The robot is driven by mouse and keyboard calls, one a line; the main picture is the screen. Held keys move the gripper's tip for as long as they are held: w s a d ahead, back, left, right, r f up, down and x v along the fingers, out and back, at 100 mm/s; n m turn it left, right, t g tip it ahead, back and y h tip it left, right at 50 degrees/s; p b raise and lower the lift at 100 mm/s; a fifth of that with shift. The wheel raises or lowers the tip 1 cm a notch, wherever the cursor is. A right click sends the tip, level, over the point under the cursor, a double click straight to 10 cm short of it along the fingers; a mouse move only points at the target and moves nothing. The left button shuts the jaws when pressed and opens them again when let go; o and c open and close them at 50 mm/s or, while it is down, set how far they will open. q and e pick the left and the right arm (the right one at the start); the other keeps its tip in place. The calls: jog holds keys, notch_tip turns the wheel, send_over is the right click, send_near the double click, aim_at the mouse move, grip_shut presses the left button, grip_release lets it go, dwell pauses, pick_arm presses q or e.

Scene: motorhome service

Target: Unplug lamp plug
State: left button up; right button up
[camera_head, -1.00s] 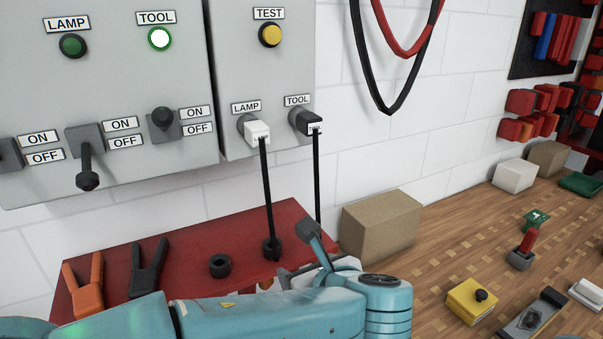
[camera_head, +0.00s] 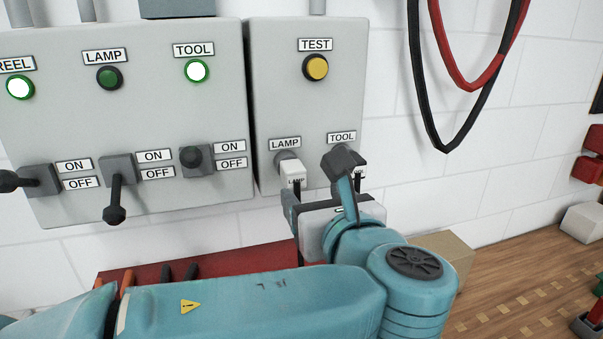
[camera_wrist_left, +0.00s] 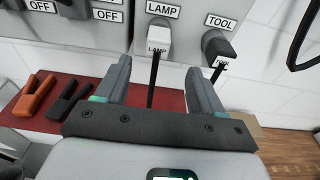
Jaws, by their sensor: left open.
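The white lamp plug (camera_head: 294,177) sits in the socket under the LAMP label on the right grey panel, its black cord hanging down. It also shows in the left wrist view (camera_wrist_left: 158,42), ahead of and between my fingers. The tool plug (camera_wrist_left: 221,50) is in the socket to its right; in the head view my arm partly covers it. My left gripper (camera_head: 318,190) is open and empty, just below the two plugs. In the left wrist view its two fingers (camera_wrist_left: 155,80) stand on either side of the lamp cord, with the plug beyond the tips.
The left panel has lever switches (camera_head: 117,185) and lights; the LAMP light (camera_head: 109,77) is dark, the TOOL light (camera_head: 198,71) lit. A red mat (camera_wrist_left: 172,100) with orange and black clamps lies below. A cardboard box (camera_head: 447,254) stands right of my arm.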

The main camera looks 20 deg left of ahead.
aim_at(297, 180)
pick_arm(q)
jog(key=p+x, duration=0.2)
jog(key=x, duration=0.7)
jog(key=shift+a, duration=0.1)
jog(key=shift+w+a+f, duration=0.15)
jog(key=shift+w+a, duration=0.1)
jog(key=shift+a, duration=0.1)
jog(key=shift+d, duration=0.15)
jog(key=shift+c, duration=0.9)
grip_shut()
jog(key=shift+s+d, duration=0.1)
jog(key=shift+s, duration=0.05)
